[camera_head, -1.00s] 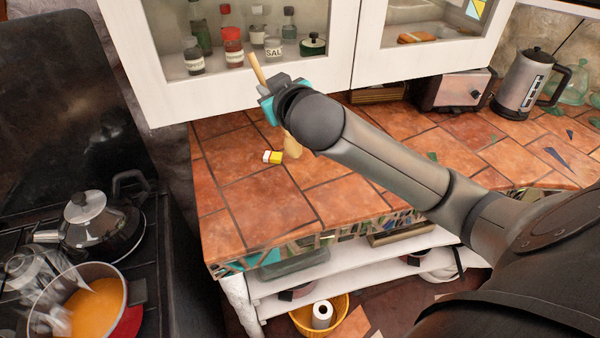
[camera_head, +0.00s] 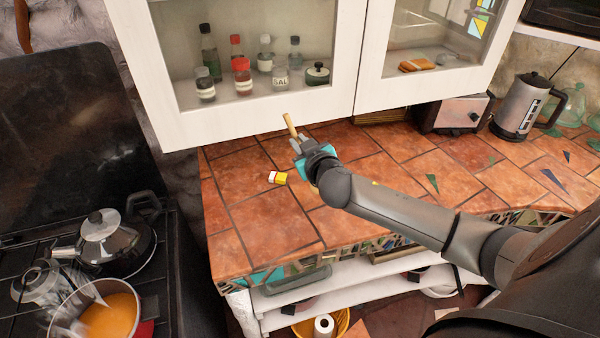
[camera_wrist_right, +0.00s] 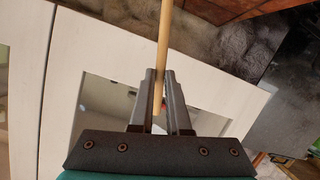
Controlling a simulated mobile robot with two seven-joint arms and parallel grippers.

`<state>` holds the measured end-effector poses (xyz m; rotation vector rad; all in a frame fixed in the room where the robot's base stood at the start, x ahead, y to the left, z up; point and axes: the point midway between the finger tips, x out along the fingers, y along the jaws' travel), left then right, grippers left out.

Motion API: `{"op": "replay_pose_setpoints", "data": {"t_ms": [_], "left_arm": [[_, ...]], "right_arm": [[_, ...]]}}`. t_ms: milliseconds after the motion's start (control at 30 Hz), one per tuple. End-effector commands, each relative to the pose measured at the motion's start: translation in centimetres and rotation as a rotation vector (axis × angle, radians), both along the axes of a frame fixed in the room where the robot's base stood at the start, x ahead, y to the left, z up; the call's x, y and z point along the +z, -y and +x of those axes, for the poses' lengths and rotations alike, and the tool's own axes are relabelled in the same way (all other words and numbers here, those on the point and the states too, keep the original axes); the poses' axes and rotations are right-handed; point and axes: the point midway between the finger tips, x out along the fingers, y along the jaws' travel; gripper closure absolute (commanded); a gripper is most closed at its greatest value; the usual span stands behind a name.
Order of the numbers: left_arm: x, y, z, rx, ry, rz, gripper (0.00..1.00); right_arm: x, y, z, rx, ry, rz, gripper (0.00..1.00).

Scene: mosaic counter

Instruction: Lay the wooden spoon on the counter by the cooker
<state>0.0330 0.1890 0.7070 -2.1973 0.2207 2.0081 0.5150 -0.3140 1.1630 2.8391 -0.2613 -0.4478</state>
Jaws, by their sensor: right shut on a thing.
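The wooden spoon (camera_head: 289,124) is a thin pale stick held in my right gripper (camera_head: 298,143). It points up and a little left over the tiled counter (camera_head: 270,220). In the right wrist view the spoon's shaft (camera_wrist_right: 163,45) runs up from between the two fingers (camera_wrist_right: 160,95), which are shut on it. The rest of the spoon is hidden by the gripper and arm in the head view. The cooker (camera_head: 35,250) stands to the left of the counter. My left gripper is not in view.
A glass-fronted cabinet (camera_head: 165,95) hangs above. A kettle (camera_head: 105,238) and a pot of orange food (camera_head: 105,315) stand on the cooker. The counter's front left is clear.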

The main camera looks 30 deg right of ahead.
Motion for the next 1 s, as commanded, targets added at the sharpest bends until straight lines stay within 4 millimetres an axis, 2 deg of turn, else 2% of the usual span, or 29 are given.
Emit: {"op": "replay_pose_setpoints", "data": {"t_ms": [33, 100, 333, 533, 1000], "left_arm": [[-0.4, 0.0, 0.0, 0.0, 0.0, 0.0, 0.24], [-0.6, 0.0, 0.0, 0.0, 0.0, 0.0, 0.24], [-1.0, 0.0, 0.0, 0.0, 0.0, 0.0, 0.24], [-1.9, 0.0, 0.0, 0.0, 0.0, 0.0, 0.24], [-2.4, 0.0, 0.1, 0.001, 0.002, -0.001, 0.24]], "right_arm": [[-1.5, 0.0, 0.0, -0.002, -0.003, 0.0, 1.0], [-2.7, 0.0, 0.0, -0.001, -0.001, 0.001, 1.0], [-4.7, 0.0, 0.0, 0.0, 0.0, 0.001, 1.0], [-7.8, 0.0, 0.0, -0.001, -0.001, 0.001, 1.0], [-8.7, 0.0, 0.0, 0.0, 0.002, 0.001, 1.0]]}}
